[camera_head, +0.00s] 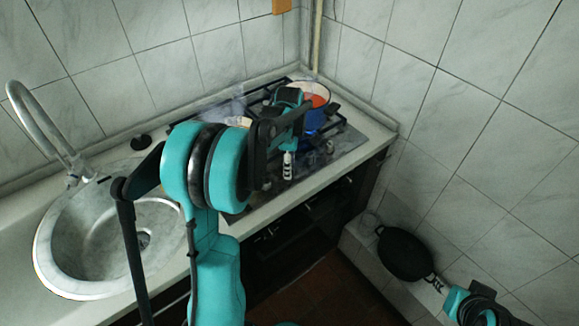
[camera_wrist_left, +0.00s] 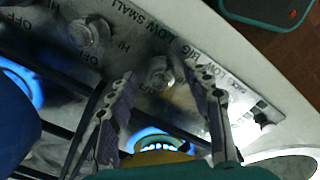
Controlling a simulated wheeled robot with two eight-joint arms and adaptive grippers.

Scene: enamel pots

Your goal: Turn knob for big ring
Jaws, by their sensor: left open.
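In the left wrist view, a metal knob (camera_wrist_left: 160,72) on the stove's front panel sits between the two fingers of my left gripper (camera_wrist_left: 160,76), which is open around it. I cannot tell whether the fingers touch it. A second metal knob (camera_wrist_left: 90,36) is to its left. The panel shows printed words including OFF, HI, LOW and SMALL; the ring labels are partly cut off. In the head view, my left gripper (camera_head: 287,165) points down at the stove's front edge (camera_head: 318,160); the knobs are mostly hidden there.
A pot with orange contents (camera_head: 317,94) and a blue pot (camera_head: 313,119) stand on the stove. A sink (camera_head: 65,262) and tap (camera_head: 35,120) are at left. A black pan (camera_head: 402,254) lies low at right, beside my right gripper (camera_head: 437,283). Tiled walls close the corner.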

